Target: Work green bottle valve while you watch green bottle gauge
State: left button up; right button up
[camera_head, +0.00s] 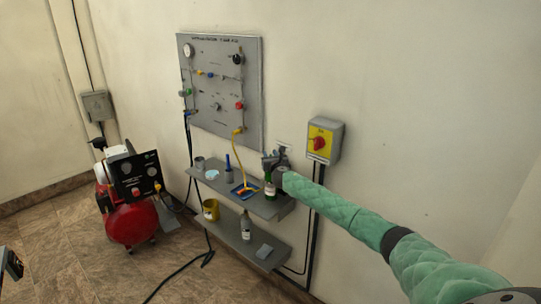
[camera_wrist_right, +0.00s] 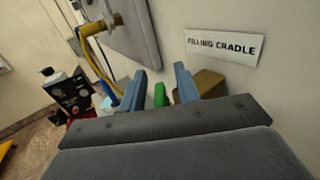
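The green bottle (camera_head: 270,188) stands at the right end of the upper shelf, below my right gripper (camera_head: 273,160). In the right wrist view a small green part (camera_wrist_right: 159,95) shows between the two blue-grey fingers of the right gripper (camera_wrist_right: 160,84), with gaps on both sides. That gripper is open. A tan block (camera_wrist_right: 208,84) is beside the right finger. The bottle's valve and gauge cannot be made out; the gripper covers the bottle's top. A dark part at the left edge, seemingly my left gripper (camera_head: 12,264), is mostly cut off.
A grey wall panel (camera_head: 218,118) carries a round white gauge (camera_head: 188,50) and coloured knobs. A yellow hose (camera_head: 239,160) hangs from it. A yellow box with a red knob (camera_head: 319,143) is right of the shelf. A red compressor (camera_head: 132,222) stands on the floor.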

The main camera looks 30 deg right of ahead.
grip_shut()
